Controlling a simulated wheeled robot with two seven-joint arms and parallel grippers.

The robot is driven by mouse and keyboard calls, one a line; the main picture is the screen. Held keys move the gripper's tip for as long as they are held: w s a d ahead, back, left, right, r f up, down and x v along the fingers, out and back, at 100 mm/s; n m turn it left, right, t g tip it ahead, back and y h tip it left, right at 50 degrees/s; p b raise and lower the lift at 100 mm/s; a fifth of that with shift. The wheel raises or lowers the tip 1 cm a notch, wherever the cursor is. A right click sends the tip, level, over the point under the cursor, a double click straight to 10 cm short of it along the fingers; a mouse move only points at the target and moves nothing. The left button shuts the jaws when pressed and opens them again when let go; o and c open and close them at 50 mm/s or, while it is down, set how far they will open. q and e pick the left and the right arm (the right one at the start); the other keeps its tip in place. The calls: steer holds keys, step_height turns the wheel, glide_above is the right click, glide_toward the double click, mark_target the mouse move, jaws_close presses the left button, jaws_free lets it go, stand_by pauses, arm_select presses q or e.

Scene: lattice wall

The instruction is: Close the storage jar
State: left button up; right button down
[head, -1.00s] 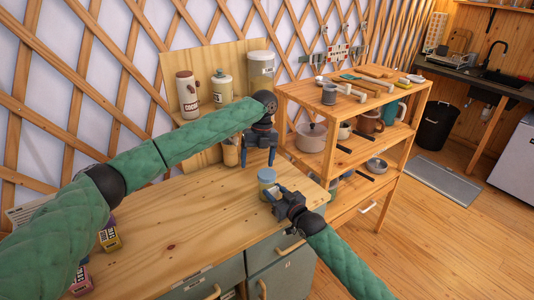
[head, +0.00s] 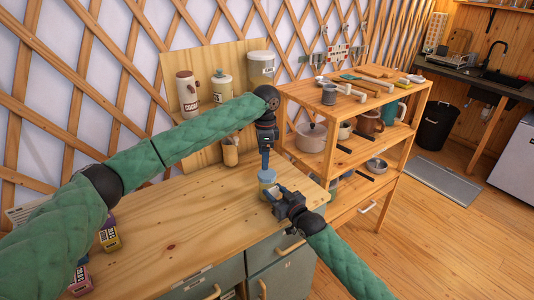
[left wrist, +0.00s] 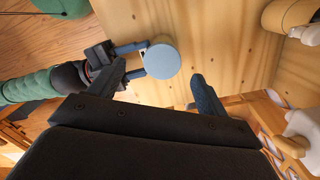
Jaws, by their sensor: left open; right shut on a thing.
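The storage jar (head: 267,186) stands upright on the wooden worktop, near its right end. A round blue-grey lid (head: 266,174) is on its top; in the left wrist view the lid (left wrist: 162,61) shows from above and hides most of the jar. I cannot tell how tightly the lid sits. My right gripper (head: 272,194) is shut on the jar from the front right side; its fingers (left wrist: 143,59) also show in the left wrist view. My left gripper (head: 265,166) points down just above the lid, open and empty, with its fingers edge-on in the head view.
The wooden shelf unit (head: 338,118) with pots and mugs stands right behind the jar. Several canisters stand on a raised shelf at the back, with a utensil cup (head: 229,152) below. Small boxes (head: 109,239) lie at the left. The middle of the worktop (head: 180,215) is clear.

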mark_target(267, 174)
arm_select(q)
steer(key=n, duration=0.5)
steer(key=shift+d+r+n, duration=0.1)
steer(key=shift+d+n, duration=0.2)
steer(key=n, duration=0.4)
steer(key=shift+w+d, duration=0.1)
steer(key=shift+w, duration=0.05)
steer(key=n, duration=0.5)
steer(key=shift+w+d+t, duration=0.1)
steer(key=shift+d+t, duration=0.05)
steer(key=shift+t, duration=0.15)
steer(key=n, duration=0.4)
steer(key=shift+n, duration=0.3)
steer(key=shift+f, duration=4)
